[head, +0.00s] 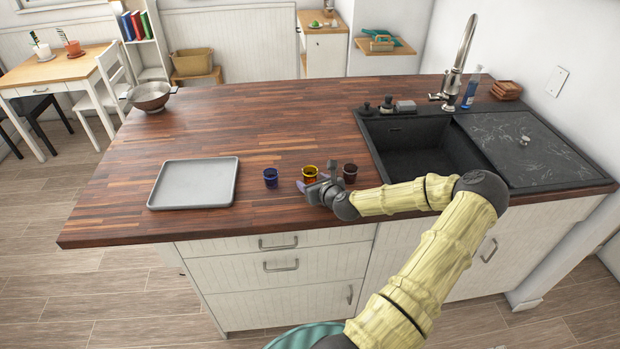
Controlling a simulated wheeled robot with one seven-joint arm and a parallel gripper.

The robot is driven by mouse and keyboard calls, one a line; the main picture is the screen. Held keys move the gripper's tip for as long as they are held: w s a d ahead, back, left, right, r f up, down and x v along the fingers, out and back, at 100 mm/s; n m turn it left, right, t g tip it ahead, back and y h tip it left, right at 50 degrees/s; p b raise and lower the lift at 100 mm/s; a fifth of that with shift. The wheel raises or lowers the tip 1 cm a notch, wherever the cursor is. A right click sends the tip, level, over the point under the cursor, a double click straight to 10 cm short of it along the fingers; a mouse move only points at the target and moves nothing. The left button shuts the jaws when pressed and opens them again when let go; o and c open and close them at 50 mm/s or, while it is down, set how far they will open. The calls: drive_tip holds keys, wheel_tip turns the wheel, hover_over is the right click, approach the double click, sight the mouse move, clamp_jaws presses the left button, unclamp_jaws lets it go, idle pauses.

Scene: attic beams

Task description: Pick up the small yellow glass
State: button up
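The small yellow glass (309,172) stands upright on the wooden countertop, near its front edge. A small blue glass (270,177) stands to its left and a small dark brown glass (350,173) to its right. My gripper (317,177) is low over the counter, right at the yellow glass on its near side. Its two fingers look spread apart, one towards the front left of the glass and one towards its right. The gripper hides the lower part of the glass, and I cannot tell whether a finger touches it.
A grey tray (194,184) lies left of the glasses. A metal colander (150,96) stands at the far left. A black sink (424,143) with a tall faucet (459,58) is at the right. The counter's middle (260,115) is clear.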

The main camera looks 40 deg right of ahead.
drive_tip(key=c, duration=1)
drive_tip(key=shift+r, duration=0.1)
wheel_tip(320, 180, up, 10)
drive_tip(key=shift+f+b, duration=0.1)
drive_tip(key=shift+b, duration=0.3)
